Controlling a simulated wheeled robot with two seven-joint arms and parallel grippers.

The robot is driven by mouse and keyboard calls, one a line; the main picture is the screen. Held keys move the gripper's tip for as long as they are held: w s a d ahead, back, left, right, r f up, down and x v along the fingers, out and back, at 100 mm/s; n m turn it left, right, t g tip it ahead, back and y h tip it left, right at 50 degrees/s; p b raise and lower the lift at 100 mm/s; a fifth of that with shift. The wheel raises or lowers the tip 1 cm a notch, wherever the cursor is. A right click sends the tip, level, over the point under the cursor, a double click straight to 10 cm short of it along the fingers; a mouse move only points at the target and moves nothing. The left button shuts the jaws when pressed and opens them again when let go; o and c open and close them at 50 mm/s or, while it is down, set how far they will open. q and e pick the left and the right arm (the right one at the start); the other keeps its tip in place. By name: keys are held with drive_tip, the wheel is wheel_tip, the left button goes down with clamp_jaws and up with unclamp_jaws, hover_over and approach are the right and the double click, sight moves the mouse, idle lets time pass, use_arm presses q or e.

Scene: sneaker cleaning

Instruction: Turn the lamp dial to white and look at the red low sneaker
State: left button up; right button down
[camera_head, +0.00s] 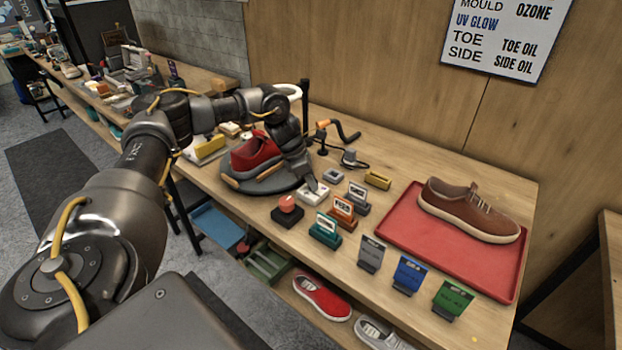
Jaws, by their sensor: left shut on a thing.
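The red low sneaker (252,150) stands on a dark round stand (235,186) on the workbench, partly hidden behind my left arm. My left gripper (311,185) points down at a small pale box (318,197) just right of the stand. It is shut on what looks like the lamp dial on top of that box. The fingers hide the dial, so its setting cannot be read. A pale ring-shaped lamp head (288,91) on a dark post (305,108) stands behind the sneaker, partly covered by my arm. My right gripper is not in view.
A brown sneaker (465,205) sits on a red tray (403,240) at the right. A red button (287,204), several small card stands (408,275) and a hand crank (340,132) crowd the bench near my gripper. Another red shoe (322,298) lies on the shelf below.

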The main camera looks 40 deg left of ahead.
use_arm(q)
drive_tip(key=n+y+p, duration=0.1)
drive_tip(key=n+p, duration=0.1)
drive_tip(key=n, duration=0.1)
drive_tip(key=n+t+y+p, duration=0.1)
drive_tip(key=n, duration=0.2)
drive_tip(key=shift+s+d+r+p, duration=0.1)
drive_tip(key=shift+d+r+p, duration=0.1)
drive_tip(key=shift+p, duration=0.15)
drive_tip(key=n+y+p, duration=0.1)
drive_tip(key=n+p, duration=0.1)
drive_tip(key=n, duration=0.2)
drive_tip(key=shift+d+p, duration=0.1)
drive_tip(key=shift+p, duration=0.3)
drive_tip(key=shift+f+n+y+p, duration=0.15)
drive_tip(key=shift+n+y+p, duration=0.35)
drive_tip(key=shift+n, duration=0.1)
drive_tip(key=o, duration=1)
